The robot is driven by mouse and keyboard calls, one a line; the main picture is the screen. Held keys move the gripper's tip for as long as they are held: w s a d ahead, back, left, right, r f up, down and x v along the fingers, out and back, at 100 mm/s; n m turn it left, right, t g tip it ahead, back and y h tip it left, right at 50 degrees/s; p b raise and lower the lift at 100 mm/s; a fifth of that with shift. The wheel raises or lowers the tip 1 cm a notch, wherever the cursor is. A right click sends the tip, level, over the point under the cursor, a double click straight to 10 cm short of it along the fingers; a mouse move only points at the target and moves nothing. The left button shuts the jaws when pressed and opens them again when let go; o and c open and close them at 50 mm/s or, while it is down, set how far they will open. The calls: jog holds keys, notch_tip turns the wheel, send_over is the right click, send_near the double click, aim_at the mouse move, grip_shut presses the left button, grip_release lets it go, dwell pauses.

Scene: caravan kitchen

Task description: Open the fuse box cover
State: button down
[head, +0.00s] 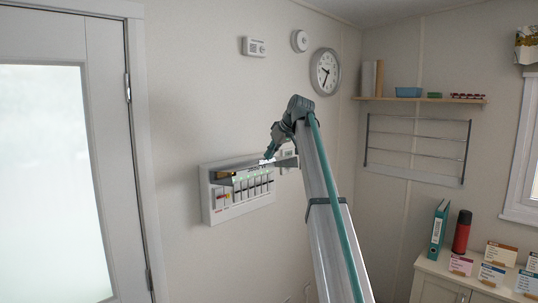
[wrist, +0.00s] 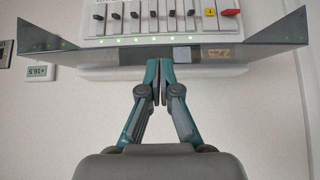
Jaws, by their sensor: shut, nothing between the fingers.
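The fuse box (head: 238,211) is a white panel on the wall, left of centre in the head view. Its dark grey cover (head: 288,162) stands out from the wall along the top, with the switches (head: 254,187) exposed below it. In the wrist view the box looks upside down; the cover (wrist: 110,52) is a wide grey band with pointed ends. My gripper (head: 268,159) is at the cover, with its fingers together and empty. In the wrist view the fingertips (wrist: 159,64) meet the cover's edge near its middle; whether they touch it I cannot tell.
A door (head: 60,40) stands to the left. A clock (head: 325,72) and a thermostat (head: 254,47) hang above. A small display (wrist: 40,72) is on the wall beside the box. A wire rack (head: 418,140) and shelf (head: 420,99) are at the right, above a cabinet (head: 440,285).

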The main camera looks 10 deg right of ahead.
jog(key=shift+s+d+f+b, duration=0.25)
jog(key=shift+s+f+b, duration=0.05)
jog(key=shift+f, duration=0.25)
jog(key=shift+s+d+f+b, duration=0.2)
jog(key=shift+s+f+b, duration=0.1)
jog(key=shift+f, duration=0.25)
jog(key=shift+r, duration=0.1)
